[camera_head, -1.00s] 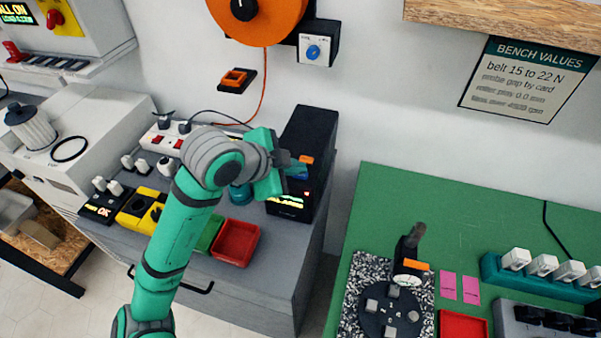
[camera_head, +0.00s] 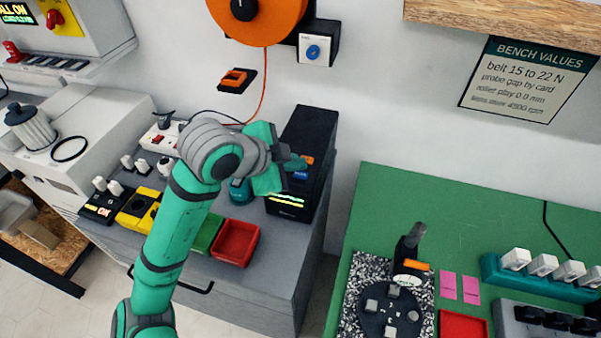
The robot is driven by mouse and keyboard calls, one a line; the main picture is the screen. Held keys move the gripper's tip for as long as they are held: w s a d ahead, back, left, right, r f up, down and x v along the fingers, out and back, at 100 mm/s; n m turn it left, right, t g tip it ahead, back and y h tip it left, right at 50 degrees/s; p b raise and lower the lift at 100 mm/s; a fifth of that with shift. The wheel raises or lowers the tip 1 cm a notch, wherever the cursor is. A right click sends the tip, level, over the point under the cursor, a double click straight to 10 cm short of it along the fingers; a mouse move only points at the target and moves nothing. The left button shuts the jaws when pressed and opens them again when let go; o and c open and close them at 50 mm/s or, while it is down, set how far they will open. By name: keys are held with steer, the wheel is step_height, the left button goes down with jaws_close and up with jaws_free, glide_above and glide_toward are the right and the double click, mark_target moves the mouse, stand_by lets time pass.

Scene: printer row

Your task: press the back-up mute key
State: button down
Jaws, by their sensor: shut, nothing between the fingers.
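The back-up unit is a black upright box (camera_head: 312,134) on the grey cabinet, against the wall. Its front carries an orange key (camera_head: 307,160), a blue key (camera_head: 300,175) below it, and a lit yellow-green display (camera_head: 286,201) near the bottom. Which key is the mute key I cannot read. My gripper (camera_head: 297,162) is shut and empty, its tips in front of the unit's face beside the orange key and just above the blue key. Whether the tips touch the face I cannot tell. My wrist and jaws hide the left part of the front.
A red tray (camera_head: 236,243) and a green tray (camera_head: 208,233) lie below my gripper. A teal round object (camera_head: 240,191) stands partly hidden behind my wrist. A power strip (camera_head: 160,140) is behind my arm. A green bench (camera_head: 400,190) stands right, across a gap.

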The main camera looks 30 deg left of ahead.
step_height(320, 180, up, 5)
stand_by(0.8)
stand_by(0.7)
